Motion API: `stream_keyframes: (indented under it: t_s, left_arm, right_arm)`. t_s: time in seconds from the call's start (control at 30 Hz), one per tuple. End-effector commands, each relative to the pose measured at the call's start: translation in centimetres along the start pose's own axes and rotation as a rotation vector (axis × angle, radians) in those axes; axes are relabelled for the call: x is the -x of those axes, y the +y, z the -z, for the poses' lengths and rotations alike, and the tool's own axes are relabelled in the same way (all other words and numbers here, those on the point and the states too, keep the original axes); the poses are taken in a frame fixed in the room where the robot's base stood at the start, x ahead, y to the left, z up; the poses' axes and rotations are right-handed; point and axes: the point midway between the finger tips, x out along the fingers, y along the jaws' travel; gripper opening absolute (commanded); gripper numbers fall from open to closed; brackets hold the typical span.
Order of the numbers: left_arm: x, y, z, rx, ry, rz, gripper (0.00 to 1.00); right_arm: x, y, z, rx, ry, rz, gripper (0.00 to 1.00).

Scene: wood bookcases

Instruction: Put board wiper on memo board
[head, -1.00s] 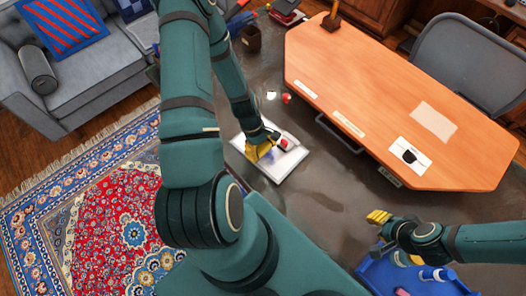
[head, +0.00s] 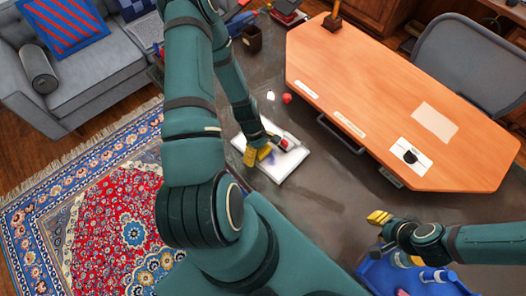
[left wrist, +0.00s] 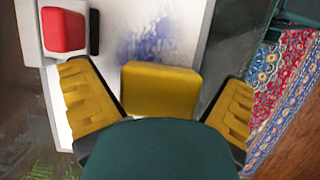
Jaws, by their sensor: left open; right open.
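The memo board (head: 290,163) is a white panel with a blue smudge, lying flat on the dark table; it also fills the middle of the left wrist view (left wrist: 190,45). The board wiper (left wrist: 160,90) looks like a plain yellow block, apparently on the board near its left edge in the head view (head: 264,154). My left gripper (left wrist: 158,105) is open, its ribbed yellow fingers to either side of the block and apart from it. My dark palm hides the block's near part. My right gripper (head: 379,217) is open and empty at lower right, above the table.
A red piece (left wrist: 63,30) on a pale grey part lies at the board's edge, close to my left finger. A red ball (head: 287,98) lies behind the board. A raised wooden desktop (head: 380,100) stands to the right. A blue tray (head: 375,275) holds several items.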

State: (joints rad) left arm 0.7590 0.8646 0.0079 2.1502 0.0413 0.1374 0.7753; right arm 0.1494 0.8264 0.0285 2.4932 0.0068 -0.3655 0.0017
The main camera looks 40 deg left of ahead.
Motion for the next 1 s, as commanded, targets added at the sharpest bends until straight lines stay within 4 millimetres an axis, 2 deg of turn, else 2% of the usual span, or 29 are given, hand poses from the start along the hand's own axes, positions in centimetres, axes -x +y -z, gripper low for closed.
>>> stream_keyframes:
  t_s: [0.17,0.4,0.6,0.8,1.0]
  left_arm:
    - [2.2,0.1,0.0,0.001,0.002,-0.003,1.00]
    - [7.2,0.1,0.0,0.000,0.004,-0.003,1.00]
    - [10.4,0.1,0.0,-0.001,0.003,-0.003,1.00]
    - [11.9,0.0,0.0,0.000,0.001,-0.001,1.00]
    - [12.0,0.1,-0.2,-0.010,0.000,0.000,1.00]
  right_arm:
    - [0.2,-0.1,0.0,0.000,0.000,0.001,0.34]
    - [0.4,-0.1,0.0,0.000,0.000,0.001,0.34]
    - [0.6,-0.2,0.1,0.000,0.000,0.001,0.34]
    - [0.6,-0.2,0.1,0.000,0.000,0.002,0.34]
    - [0.6,-0.2,0.1,0.000,0.000,0.001,0.34]
